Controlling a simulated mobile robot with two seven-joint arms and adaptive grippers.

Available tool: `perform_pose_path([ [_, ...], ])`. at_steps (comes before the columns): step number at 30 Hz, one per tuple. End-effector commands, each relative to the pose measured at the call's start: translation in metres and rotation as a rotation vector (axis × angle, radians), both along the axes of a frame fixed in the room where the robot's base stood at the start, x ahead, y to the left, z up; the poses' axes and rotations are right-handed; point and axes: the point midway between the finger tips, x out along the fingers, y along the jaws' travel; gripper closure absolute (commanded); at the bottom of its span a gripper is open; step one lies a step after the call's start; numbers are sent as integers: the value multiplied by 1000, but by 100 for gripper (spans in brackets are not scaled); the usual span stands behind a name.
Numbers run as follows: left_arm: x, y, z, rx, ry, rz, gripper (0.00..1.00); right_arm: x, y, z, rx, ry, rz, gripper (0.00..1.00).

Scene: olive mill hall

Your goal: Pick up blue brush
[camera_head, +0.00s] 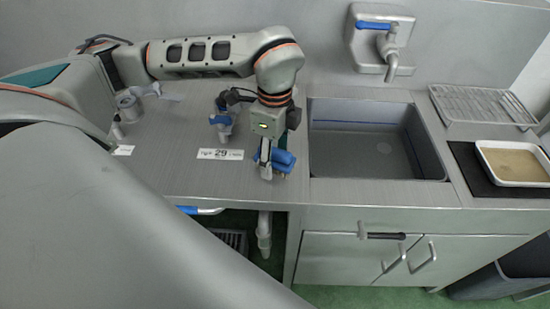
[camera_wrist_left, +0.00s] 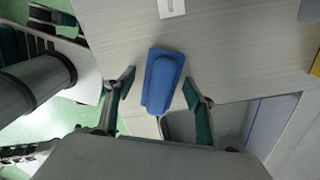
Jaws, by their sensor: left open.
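The blue brush (camera_head: 284,160) lies on the steel counter just left of the sink, partly hidden by my left gripper in the head view. In the left wrist view the brush (camera_wrist_left: 162,78) shows as a blue oblong block. My left gripper (camera_head: 268,166) points down at it. In the wrist view the two fingers of the left gripper (camera_wrist_left: 159,84) are spread, one on each side of the brush, with gaps visible. Nothing is held. Whether the fingertips are down at the brush's height, I cannot tell. My right gripper is not in view.
A sink (camera_head: 365,150) is right of the brush, with a blue-handled tap (camera_head: 385,40) above. A white label (camera_head: 220,154) lies left of the brush; a blue-and-grey item (camera_head: 222,120) stands behind it. A wire rack (camera_head: 480,105) and a shallow tray (camera_head: 515,163) are farther right.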

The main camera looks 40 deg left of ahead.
Motion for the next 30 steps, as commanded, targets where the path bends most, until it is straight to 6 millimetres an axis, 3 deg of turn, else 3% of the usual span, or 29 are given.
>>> perform_pose_path([
  [8,0,0,-4,0,-1,0,46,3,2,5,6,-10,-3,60],
  [13,0,0,-4,0,0,0,85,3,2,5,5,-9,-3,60],
  [14,0,0,-4,0,0,0,89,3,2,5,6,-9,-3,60],
  [24,0,0,-2,-1,-1,0,92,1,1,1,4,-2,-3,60],
  [30,1,0,11,-1,-3,0,92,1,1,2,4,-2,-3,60],
])
